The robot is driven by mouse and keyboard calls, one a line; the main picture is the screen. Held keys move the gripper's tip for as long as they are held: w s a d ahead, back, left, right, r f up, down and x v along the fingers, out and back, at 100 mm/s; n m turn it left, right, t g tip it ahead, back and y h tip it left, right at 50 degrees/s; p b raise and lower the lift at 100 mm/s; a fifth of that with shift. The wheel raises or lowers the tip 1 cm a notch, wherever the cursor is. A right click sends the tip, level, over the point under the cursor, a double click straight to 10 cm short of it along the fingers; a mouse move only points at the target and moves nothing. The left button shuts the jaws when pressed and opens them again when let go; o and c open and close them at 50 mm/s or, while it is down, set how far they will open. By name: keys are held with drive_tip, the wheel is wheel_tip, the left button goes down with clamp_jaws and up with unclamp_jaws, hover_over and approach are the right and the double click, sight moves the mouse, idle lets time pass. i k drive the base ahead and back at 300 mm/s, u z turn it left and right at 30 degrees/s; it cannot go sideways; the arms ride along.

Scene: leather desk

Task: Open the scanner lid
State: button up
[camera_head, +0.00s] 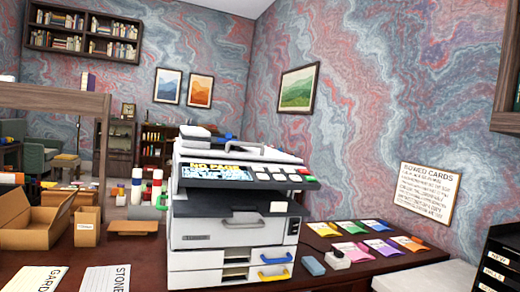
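The scanner is the top part of a white and grey multifunction printer (230,228) that stands on the desk in the middle of the view. Its pale lid (262,154) lies roughly flat on top and looks closed. Dark and blue parts show on the lid, too small to make out. The front panel has a lit screen (220,172) with yellow and white text, and several buttons to its right. Two paper drawers below have a yellow handle and a blue handle. My gripper does not show in this view.
An open cardboard box (35,222) and several bottles stand to the left. Two labelled sheets lie at the front left. Coloured cards (350,251) and a small blue block (313,265) lie to the right. A black labelled rack (498,262) stands at the far right.

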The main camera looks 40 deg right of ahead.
sight(191, 141)
drive_tip(key=z, duration=2.15)
drive_tip(key=i, duration=1.35)
drive_tip(key=u, duration=2.3)
drive_tip(key=i, duration=1)
drive_tip(key=z, duration=0.1)
